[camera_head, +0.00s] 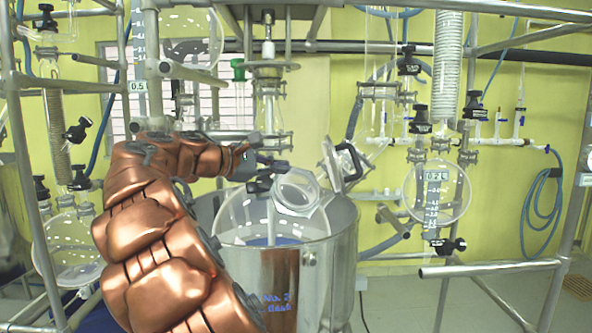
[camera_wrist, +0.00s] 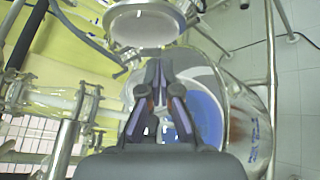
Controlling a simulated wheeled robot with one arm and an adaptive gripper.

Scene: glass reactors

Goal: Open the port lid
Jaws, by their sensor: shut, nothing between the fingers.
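The glass reactor vessel (camera_head: 235,215) sits in a steel jacket and has an angled side port (camera_head: 297,190) with a pale round rim. A glass lid-like disc (camera_head: 332,163) with a dark clamp stands tilted beside the port, to its upper right; I cannot tell how far it is apart from the rim. My gripper (camera_head: 278,172) is at the upper left of the port, with its fingers close to the rim. In the wrist view my gripper (camera_wrist: 156,68) has its fingertips together and empty, just below a round pale disc with a metal rim (camera_wrist: 142,24). Contact is unclear.
The steel jacket (camera_head: 285,282) stands below the port. Metal frame bars (camera_head: 490,268) surround the reactor. A glass flask (camera_head: 437,192) hangs at the right, and a glass column with a green cap (camera_head: 238,70) rises behind my gripper.

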